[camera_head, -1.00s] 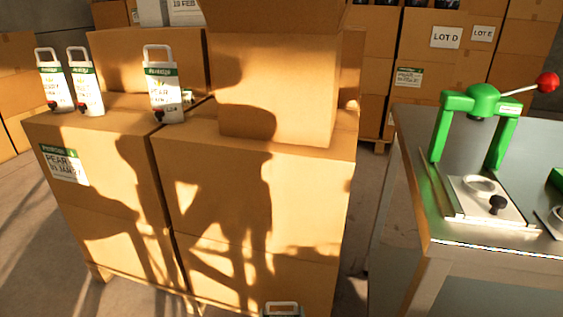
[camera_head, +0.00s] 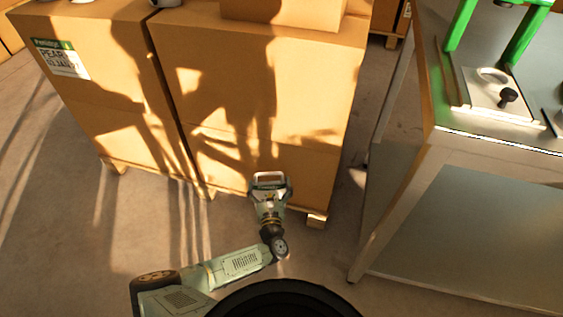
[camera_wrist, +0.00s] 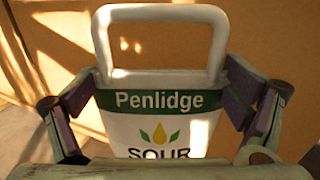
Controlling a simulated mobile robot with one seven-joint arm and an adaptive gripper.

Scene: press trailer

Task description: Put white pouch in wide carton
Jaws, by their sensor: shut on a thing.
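My gripper (camera_head: 269,196) is low in front of the carton stack, below the middle of the head view. In the wrist view my gripper (camera_wrist: 165,100) is shut on a white pouch (camera_wrist: 160,130) with a loop handle, a green "Penlidge" band and the word "SOUR". The pouch is upright there, its lower part hidden. The white pouch (camera_head: 269,178) also shows small in the head view, handle up. A carton (camera_head: 290,14) stands on the stack at the top of the head view. Only its lower part shows, and I cannot tell whether it is the wide carton.
Large closed cartons (camera_head: 262,95) stand on a pallet (camera_head: 316,220) directly before my gripper. The base of another white pouch (camera_head: 165,3) shows on them. A metal table (camera_head: 440,138) with a green press (camera_head: 462,25) stands at right. Bare floor (camera_head: 60,230) lies at left.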

